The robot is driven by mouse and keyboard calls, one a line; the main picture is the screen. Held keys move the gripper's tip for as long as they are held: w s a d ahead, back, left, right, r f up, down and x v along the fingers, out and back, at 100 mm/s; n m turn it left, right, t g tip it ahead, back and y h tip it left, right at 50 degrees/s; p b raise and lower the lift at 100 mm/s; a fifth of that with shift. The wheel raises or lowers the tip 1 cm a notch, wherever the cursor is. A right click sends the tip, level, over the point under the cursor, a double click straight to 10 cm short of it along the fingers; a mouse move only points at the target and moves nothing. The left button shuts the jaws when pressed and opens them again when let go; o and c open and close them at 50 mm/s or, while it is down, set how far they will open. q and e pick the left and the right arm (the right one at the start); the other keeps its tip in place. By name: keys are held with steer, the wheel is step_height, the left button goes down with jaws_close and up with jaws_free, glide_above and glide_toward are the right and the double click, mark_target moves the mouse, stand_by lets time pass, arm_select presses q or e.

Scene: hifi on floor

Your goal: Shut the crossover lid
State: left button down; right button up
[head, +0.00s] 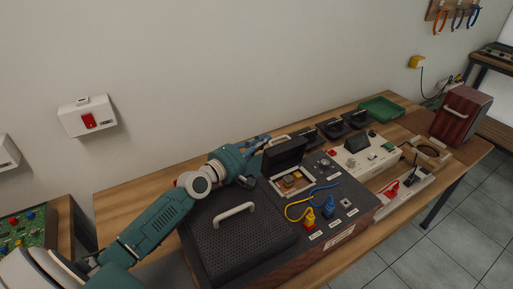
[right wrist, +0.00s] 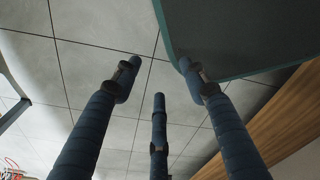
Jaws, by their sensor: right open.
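The crossover lid (head: 285,154) is a black panel standing raised at the back edge of a small open compartment (head: 292,183) with round parts inside. The compartment is in the top of the dark hi-fi box on the bench. My left gripper (head: 259,142) is just behind and left of the raised lid, its blue fingers small and partly hidden. I cannot tell if it touches the lid or how far its fingers are apart. My right gripper (right wrist: 155,80) is open and empty, its three blue fingers spread above the tiled floor; it does not show in the head view.
A perforated black cover with a pale handle (head: 234,215) lies left of the compartment. Farther right are a white instrument (head: 366,155), a green tray (head: 381,108) and a wooden box with a handle (head: 461,115).

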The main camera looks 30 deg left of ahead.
mark_target(275, 149)
arm_select(q)
steer(key=d, duration=0.1)
steer(key=s+d+r+p, duration=0.1)
steer(key=d+m+p, duration=0.1)
steer(key=shift+s+d+r, duration=0.2)
steer(key=shift+s, duration=0.05)
steer(key=shift+s+d+r+p, duration=0.1)
steer(key=shift+s+d+p, duration=0.3)
steer(key=shift+d+p, duration=0.35)
steer(key=shift+s+d, duration=0.2)
steer(key=shift+d, duration=0.05)
arm_select(e)
steer(key=r, duration=0.2)
steer(key=w+r, duration=0.1)
steer(key=r, duration=0.1)
steer(key=shift+d, duration=0.3)
arm_select(q)
steer(key=shift+s+d, duration=0.1)
steer(key=shift+d, duration=0.05)
arm_select(e)
steer(key=shift+s+a, duration=0.1)
